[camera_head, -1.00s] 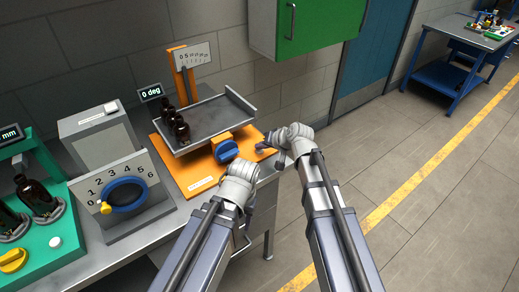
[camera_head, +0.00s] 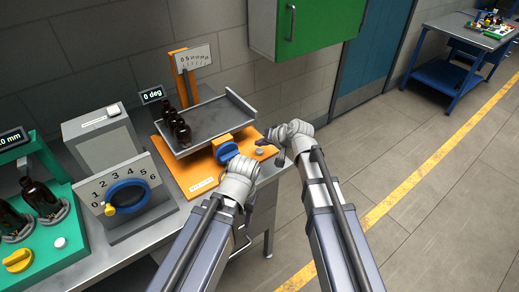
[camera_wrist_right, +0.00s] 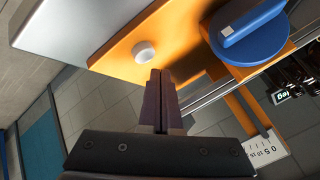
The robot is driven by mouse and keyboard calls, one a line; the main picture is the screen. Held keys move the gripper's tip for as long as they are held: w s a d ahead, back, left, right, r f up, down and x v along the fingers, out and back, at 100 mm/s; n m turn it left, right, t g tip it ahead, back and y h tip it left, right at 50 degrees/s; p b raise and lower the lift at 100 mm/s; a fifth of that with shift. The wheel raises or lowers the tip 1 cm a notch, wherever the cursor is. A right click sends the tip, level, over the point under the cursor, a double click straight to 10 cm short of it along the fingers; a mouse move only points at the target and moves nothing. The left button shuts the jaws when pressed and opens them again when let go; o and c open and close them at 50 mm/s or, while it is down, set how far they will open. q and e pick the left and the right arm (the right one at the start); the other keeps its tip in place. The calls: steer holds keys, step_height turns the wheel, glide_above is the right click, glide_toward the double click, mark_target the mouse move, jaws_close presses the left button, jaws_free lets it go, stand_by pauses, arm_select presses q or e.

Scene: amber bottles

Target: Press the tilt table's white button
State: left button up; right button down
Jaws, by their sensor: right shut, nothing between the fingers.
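The tilt table has an orange base (camera_head: 195,178) and a grey tilting tray (camera_head: 215,118) with several amber bottles (camera_head: 181,130) on its left side. A blue knob (camera_head: 227,151) sits at its front. The white button (camera_head: 259,152) is on the base right of the knob; it also shows in the right wrist view (camera_wrist_right: 144,51). My right gripper (camera_head: 270,143) is beside the base's right end, close to the button. In the right wrist view its closed fingers (camera_wrist_right: 158,76) are near the button, with a gap in the picture. My left gripper (camera_head: 245,192) is in front of the base; its fingertips are unclear.
A readout (camera_head: 152,95) shows 0 deg. Left are a numbered dial panel (camera_head: 128,197) and a green station (camera_head: 75,258) with amber bottles and its own white button. A green cabinet (camera_head: 300,25) hangs above.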

mark_target(261, 152)
steer(key=shift+r+p, duration=2.1)
steer(key=shift+r, duration=0.25)
steer(key=shift+f, duration=0.1)
steer(key=s+d+f+n+g+h, duration=0.1)
steer(key=s+f+g+h, duration=0.1)
steer(key=s, duration=0.6)
steer(key=s+d+f+n+g+h, duration=0.2)
steer(key=s+h, duration=0.1)
steer(key=s, duration=0.6)
steer(key=s+d+f+n+g+h, duration=0.1)
steer(key=s+d+f+g+h, duration=0.1)
steer(key=s, duration=0.6)
steer(key=shift+s+d+f+g+h, duration=0.25)
steer(key=shift+s+g+h, duration=0.1)
steer(key=shift+g, duration=0.25)
